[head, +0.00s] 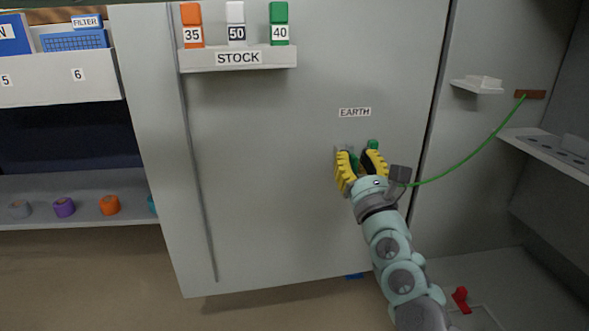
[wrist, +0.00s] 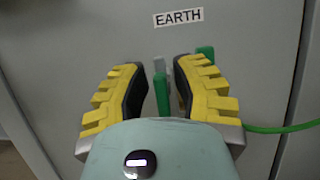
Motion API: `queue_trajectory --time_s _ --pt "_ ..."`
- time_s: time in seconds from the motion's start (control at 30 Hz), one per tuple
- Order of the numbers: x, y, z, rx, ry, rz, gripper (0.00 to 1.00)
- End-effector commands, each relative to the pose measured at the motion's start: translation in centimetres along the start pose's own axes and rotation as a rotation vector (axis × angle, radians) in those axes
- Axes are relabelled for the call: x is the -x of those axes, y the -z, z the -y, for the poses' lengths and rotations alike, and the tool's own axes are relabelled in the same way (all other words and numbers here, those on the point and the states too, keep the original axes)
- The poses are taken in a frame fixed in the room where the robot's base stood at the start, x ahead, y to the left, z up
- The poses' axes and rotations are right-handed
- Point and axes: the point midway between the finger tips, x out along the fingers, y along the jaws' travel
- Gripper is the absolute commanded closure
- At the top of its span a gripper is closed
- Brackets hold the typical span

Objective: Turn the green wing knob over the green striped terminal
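The green wing knob (wrist: 161,93) stands out from the grey panel below the EARTH label (wrist: 179,17). My gripper (wrist: 158,75) has yellow, black-lined fingers spread on either side of the knob, with a gap showing on each side. In the head view my gripper (head: 358,155) is at the panel and partly hides the knob. A green block (wrist: 206,53) shows just right of the right finger. A small grey part (wrist: 160,64) shows behind the knob. I cannot make out the terminal's stripes.
A green cable (head: 460,168) runs from beside my wrist to a brown block (head: 530,95) at right. A STOCK shelf (head: 240,58) with orange, white and green blocks juts out above left. A small white ledge (head: 477,85) is at right. The panel left of my gripper is clear.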

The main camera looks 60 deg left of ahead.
Motion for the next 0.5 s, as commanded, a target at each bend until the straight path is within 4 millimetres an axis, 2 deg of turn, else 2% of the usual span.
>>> queue_trajectory --time_s 0.2,0.47,0.5 --pt "-0.85 0.12 0.0 0.002 -0.001 -0.004 0.75" --pt "-0.89 0.1 -0.03 0.001 -0.001 -0.003 0.75" --pt "-0.89 0.09 -0.03 0.001 -0.001 -0.003 0.72"
